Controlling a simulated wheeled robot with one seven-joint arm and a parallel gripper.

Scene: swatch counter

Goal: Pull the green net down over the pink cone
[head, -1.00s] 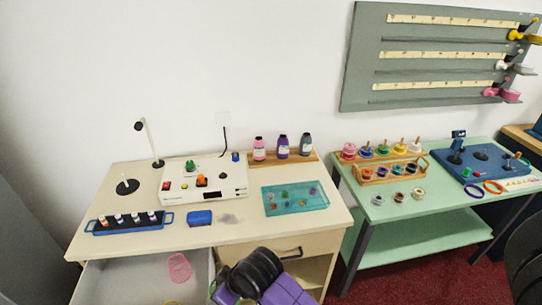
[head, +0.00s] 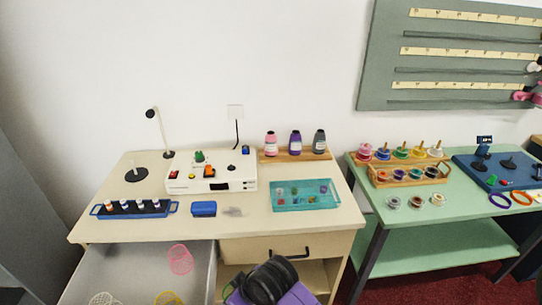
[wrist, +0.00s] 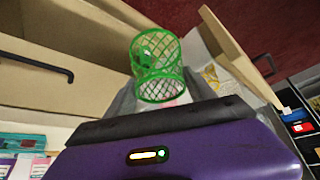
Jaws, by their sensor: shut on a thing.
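The green net (wrist: 157,68) is an open mesh tube, upright in the wrist view just beyond my gripper (wrist: 158,102). My gripper is shut on it; the fingertips are mostly hidden behind the black edge of the purple wrist. In the head view only my black and purple wrist shows, low in front of the cream desk, and the green net is out of sight. A small pink piece on a wooden peg, seemingly the pink cone (head: 365,152), stands at the left end of the back row on the green table. It is far from my gripper.
The open drawer (head: 130,262) holds a pink net (head: 180,259), a yellow net (head: 168,298) and a white net (head: 103,298). The cream desk (head: 320,222) bears a white machine (head: 211,172), a teal tray (head: 306,195) and bottle-like items. A wooden rack (head: 408,174) stands before the peg row.

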